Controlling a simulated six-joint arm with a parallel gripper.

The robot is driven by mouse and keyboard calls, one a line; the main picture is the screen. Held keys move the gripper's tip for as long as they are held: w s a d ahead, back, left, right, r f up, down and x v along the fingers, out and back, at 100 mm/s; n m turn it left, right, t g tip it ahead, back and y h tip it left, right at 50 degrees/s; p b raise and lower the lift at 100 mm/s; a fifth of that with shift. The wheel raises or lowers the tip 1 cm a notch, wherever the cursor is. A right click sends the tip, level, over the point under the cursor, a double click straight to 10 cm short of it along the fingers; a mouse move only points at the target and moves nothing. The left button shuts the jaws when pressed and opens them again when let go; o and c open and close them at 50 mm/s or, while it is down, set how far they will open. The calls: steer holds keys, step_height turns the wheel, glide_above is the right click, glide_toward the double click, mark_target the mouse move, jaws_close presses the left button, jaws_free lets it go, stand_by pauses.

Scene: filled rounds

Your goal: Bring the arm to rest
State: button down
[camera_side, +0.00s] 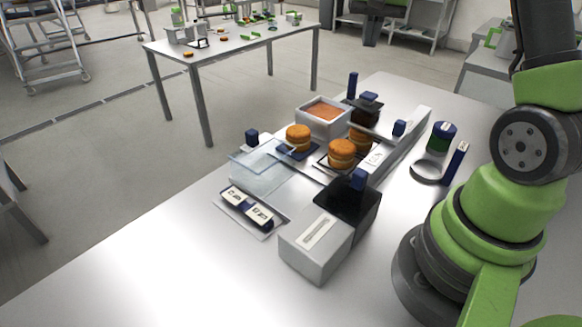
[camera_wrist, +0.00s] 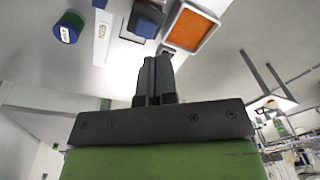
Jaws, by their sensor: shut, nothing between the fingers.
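My gripper (camera_wrist: 155,80) shows in the wrist view with its dark fingers together and nothing between them. It hangs over the pale work table (camera_side: 150,265), apart from the things on it. In the side view the gripper is out of frame; only my green and dark arm shows at the right. Several filled orange-brown rounds stand on the table: one on a dark blue pad (camera_side: 298,138), one nearer the middle (camera_side: 341,153), and one partly hidden behind it (camera_side: 360,138).
A white box with orange filling (camera_side: 323,112) stands at the back; it also shows in the wrist view (camera_wrist: 190,28). A grey box (camera_side: 315,248), a clear plate (camera_side: 258,165), a blue-green cylinder (camera_side: 441,137) and an upright blue block (camera_side: 456,163) stand around. The table's front left is clear.

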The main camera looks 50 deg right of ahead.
steer(key=s+a+r+n+t, duration=0.2)
steer(key=s+a+r, duration=0.1)
steer(key=a, duration=0.4)
steer(key=s+a+r+n+t, duration=0.1)
steer(key=s+a+r+n, duration=0.2)
steer(key=a, duration=0.4)
steer(key=s+a+n+t+y, duration=0.2)
steer(key=s+a+t, duration=0.1)
steer(key=s+a, duration=0.4)
steer(key=shift+s+a+f, duration=0.2)
steer(key=shift+s+f, duration=0.1)
steer(key=shift+s, duration=0.85)
